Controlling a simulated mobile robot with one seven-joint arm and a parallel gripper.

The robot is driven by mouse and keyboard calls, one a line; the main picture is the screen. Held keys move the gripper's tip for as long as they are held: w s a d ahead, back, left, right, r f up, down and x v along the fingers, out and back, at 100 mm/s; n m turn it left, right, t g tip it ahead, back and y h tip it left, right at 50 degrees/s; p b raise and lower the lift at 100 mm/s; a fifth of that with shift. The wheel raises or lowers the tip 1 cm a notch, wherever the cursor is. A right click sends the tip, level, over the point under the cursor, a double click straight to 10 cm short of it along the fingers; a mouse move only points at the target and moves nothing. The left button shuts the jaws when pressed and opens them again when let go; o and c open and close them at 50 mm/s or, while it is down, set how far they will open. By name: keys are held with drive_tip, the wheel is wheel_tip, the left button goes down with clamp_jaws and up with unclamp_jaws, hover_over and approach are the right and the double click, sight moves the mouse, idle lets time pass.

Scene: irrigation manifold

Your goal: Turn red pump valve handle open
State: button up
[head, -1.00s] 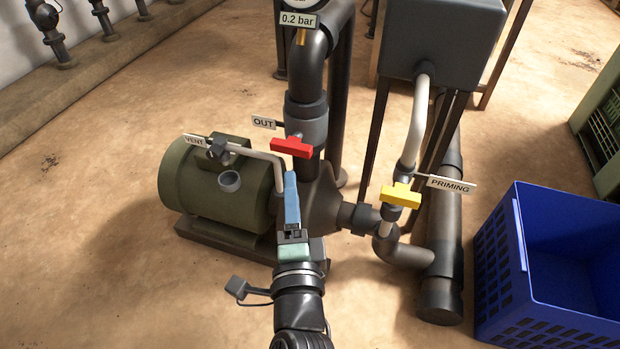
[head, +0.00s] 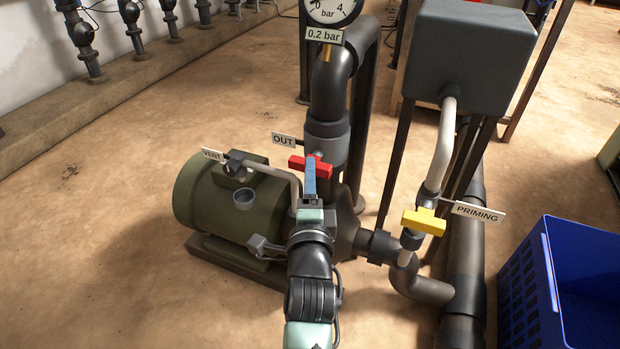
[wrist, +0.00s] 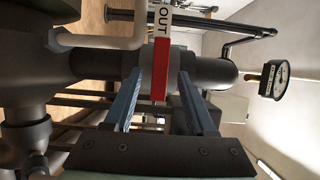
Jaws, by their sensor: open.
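The red handle (head: 311,165) sits crosswise on the dark outlet pipe (head: 328,143), beside the OUT tag (head: 284,140). My gripper (head: 310,178) is in front of the handle, and one blue finger hides part of its middle. In the wrist view the red handle (wrist: 161,68) stands on end between the two blue fingers of my gripper (wrist: 154,82). The fingers are open, with a visible gap on each side of the handle. I see no contact with it.
A yellow handle (head: 424,221) with a PRIMING tag (head: 478,212) is to the right. The green pump motor (head: 215,200) with a VENT tag (head: 212,155) is at the left. A gauge (head: 334,10) reads low above. A blue crate (head: 530,270) stands at the lower right.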

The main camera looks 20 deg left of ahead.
drive_tip(key=shift+x, duration=0.85)
clamp_jaws()
